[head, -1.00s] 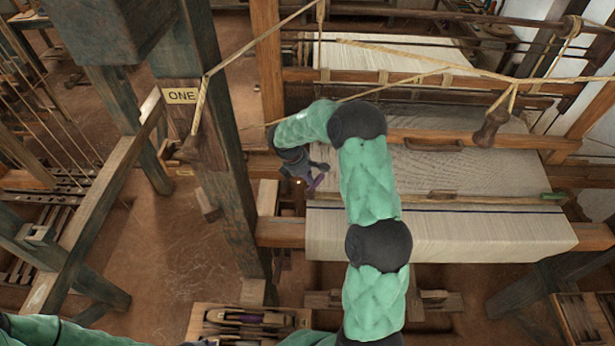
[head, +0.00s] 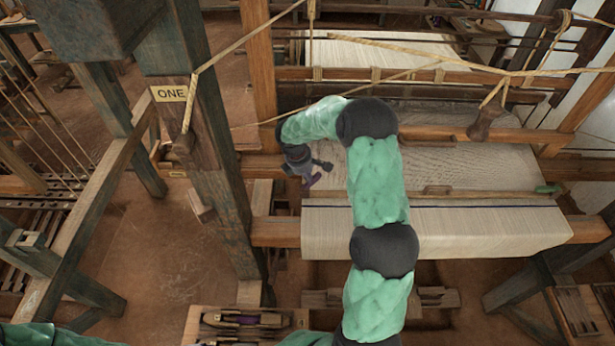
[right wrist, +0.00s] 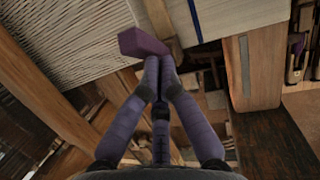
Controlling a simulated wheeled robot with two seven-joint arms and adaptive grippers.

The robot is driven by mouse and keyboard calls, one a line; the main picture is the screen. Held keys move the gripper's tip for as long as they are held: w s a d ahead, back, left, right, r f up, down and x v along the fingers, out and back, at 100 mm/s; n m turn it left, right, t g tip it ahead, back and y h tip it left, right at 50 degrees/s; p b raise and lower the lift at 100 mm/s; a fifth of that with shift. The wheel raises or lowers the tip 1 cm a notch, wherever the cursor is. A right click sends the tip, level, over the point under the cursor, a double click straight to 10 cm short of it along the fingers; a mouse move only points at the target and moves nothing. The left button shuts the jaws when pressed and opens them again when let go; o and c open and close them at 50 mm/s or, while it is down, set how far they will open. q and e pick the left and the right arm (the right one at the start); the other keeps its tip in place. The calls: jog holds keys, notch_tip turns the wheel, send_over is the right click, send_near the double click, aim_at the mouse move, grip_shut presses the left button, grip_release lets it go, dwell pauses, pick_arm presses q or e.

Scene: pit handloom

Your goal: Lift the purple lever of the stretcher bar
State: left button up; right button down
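The wooden stretcher bar (head: 470,197) lies across the pale cloth (head: 440,230), with a green piece (head: 548,188) at its right end. In the right wrist view its wooden strip (right wrist: 160,20) runs up from the purple lever (right wrist: 141,42). The lever is a short faceted block just beyond the fingertips of my right gripper (right wrist: 159,64). Those fingers are drawn together, close to the lever's right end; whether they touch it I cannot tell. In the head view my right gripper (head: 310,178) is at the cloth's left edge. My left gripper is out of view.
A dark post with a label (head: 170,94) stands left of my right gripper. A wooden front beam (head: 275,232) runs beneath the cloth. Cords (head: 430,50) cross above the loom. A wooden box with shuttles (head: 245,320) is at the bottom.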

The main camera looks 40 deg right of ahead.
jog(key=shift+w+a+f, duration=0.1)
jog(key=shift+w+a, duration=0.45)
jog(key=p+v, duration=0.5)
jog(key=v, duration=0.5)
jog(key=shift+w+a+f, duration=0.2)
jog(key=shift+w+a, duration=0.1)
jog(key=shift+a, duration=0.1)
